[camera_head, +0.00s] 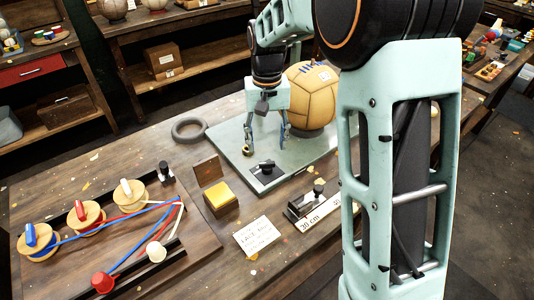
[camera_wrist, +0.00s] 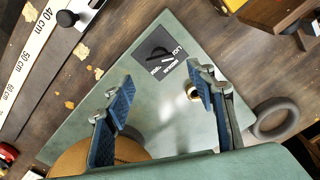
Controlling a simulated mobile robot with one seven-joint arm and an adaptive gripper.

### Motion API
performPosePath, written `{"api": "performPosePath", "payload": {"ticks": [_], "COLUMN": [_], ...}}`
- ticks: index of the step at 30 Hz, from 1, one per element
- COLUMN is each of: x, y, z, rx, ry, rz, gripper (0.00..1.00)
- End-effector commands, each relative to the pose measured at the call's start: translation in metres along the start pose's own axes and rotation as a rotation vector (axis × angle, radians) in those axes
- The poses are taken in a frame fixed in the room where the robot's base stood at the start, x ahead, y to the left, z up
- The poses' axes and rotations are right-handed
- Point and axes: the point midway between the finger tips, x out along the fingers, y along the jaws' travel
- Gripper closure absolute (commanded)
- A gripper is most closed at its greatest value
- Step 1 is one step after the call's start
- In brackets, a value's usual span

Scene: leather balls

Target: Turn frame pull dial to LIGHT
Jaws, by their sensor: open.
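The dial (camera_head: 266,168) is a dark square plate with a black pointer knob at the front of the green board (camera_head: 310,150). In the wrist view the dial (camera_wrist: 162,52) has white lettering, too small to read surely, and its pointer lies slanted. My gripper (camera_head: 265,144) hangs over the board behind the dial, fingers pointing down and apart. In the wrist view my gripper (camera_wrist: 163,92) is open and empty, with the dial beyond its blue-padded fingertips. A small brass knob (camera_wrist: 193,93) shows beside the right finger. A tan leather ball (camera_head: 312,100) sits behind my gripper.
A yellow block (camera_head: 222,195) and a wooden block (camera_head: 207,169) stand left of the board. A dark ring (camera_head: 189,130) lies behind them. A ruler (camera_head: 318,218) with a black slider lies in front. Thread spools (camera_head: 85,215) fill the left. A paper card (camera_head: 256,236) lies in front.

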Motion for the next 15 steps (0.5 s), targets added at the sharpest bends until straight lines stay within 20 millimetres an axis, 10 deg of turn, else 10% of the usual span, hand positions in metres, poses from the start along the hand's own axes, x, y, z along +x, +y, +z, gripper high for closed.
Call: {"api": "performPosePath", "payload": {"ticks": [15], "x": [-0.053], "y": [0.000], "z": [0.000], "rx": [0.000], "ry": [0.000], "rz": [0.000], "gripper": [0.49]}}
